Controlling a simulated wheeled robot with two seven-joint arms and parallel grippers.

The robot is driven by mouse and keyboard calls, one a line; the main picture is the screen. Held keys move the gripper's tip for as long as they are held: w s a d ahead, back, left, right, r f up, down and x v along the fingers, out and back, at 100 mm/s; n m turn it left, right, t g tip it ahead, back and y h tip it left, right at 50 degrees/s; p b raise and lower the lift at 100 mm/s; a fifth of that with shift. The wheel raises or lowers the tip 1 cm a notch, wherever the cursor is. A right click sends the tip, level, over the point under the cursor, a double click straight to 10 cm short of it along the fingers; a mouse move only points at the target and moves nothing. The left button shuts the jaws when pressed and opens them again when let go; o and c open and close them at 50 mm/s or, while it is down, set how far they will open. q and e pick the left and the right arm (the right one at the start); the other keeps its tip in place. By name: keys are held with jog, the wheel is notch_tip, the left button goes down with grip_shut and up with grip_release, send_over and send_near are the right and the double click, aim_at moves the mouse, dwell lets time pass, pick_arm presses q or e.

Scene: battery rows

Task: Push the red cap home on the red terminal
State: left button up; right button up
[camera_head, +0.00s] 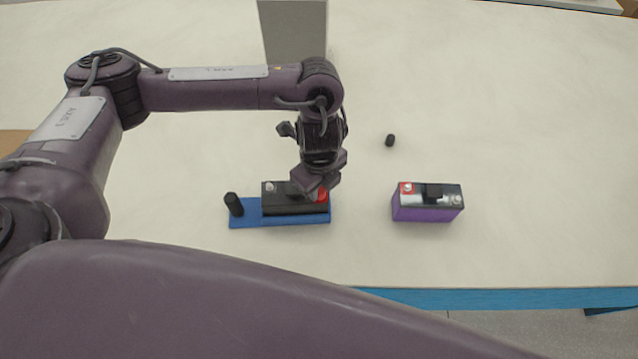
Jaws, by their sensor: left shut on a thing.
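A black battery (285,203) stands on a blue tray (246,220) left of centre. A bare silver terminal (269,187) shows at its left end. My left gripper (318,190) points down over the battery's right end. It is shut on the red cap (322,196), of which only a little red shows beside the fingers. The red terminal under it is hidden, so I cannot tell how far the cap sits on it. My right gripper is not in view.
A black cylinder (234,204) stands at the tray's left end. A grey box (295,32) stands at the back. The table's right side is clear.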

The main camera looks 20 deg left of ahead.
pick_arm(q)
jog(key=shift+f, duration=0.2)
jog(key=o, duration=1.5)
jog(key=shift+r, duration=0.1)
jog(key=shift+r+p, duration=3.45)
jog(key=shift+p, duration=0.1)
